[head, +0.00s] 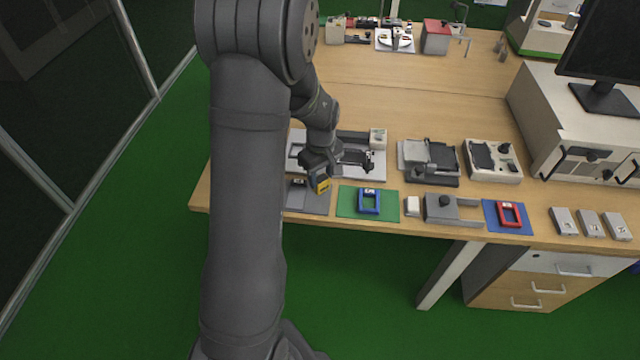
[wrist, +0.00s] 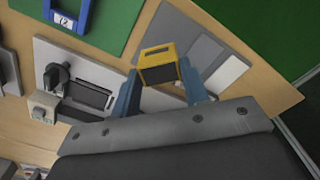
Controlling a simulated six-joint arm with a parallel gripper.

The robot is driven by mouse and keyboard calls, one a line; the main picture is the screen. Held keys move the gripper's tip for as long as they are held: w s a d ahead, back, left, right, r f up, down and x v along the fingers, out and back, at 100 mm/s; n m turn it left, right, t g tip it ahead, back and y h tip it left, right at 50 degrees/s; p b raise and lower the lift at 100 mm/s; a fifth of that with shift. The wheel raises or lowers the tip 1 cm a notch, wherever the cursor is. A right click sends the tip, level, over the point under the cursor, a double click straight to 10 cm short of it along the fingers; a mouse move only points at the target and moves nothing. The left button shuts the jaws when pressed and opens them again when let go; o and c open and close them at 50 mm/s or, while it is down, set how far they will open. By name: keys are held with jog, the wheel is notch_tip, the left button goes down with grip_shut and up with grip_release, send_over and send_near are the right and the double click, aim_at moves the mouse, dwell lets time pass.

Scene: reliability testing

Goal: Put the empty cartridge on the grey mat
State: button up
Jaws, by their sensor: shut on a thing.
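My gripper (wrist: 160,88) is shut on a yellow-framed cartridge (wrist: 158,54) with a dark face, held between its two blue-grey fingers. In the head view the yellow cartridge (head: 321,184) hangs below my gripper, over or just above the grey mat (head: 306,203). The grey mat also shows in the wrist view (wrist: 181,24), behind and beyond the cartridge. The gap between cartridge and mat is hard to judge. My arm hides part of the mat's left side in the head view. Whether the cartridge is empty cannot be told.
A blue frame (head: 369,201) lies on a green mat (head: 346,212) to the right. A red frame (head: 510,214) lies on a blue mat (head: 492,222). A grey fixture plate (head: 372,175) stands behind the grey mat. The table's front edge is close.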

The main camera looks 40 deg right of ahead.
aim_at(320, 178)
jog(key=shift+w+f, duration=0.15)
jog(key=shift+f, duration=1.9)
jog(key=shift+f, duration=0.15)
jog(key=o, duration=1)
notch_tip(320, 178, up, 12)
jog(key=shift+r, duration=0.2)
jog(key=shift+f, duration=0.15)
jog(key=shift+f, duration=4.45)
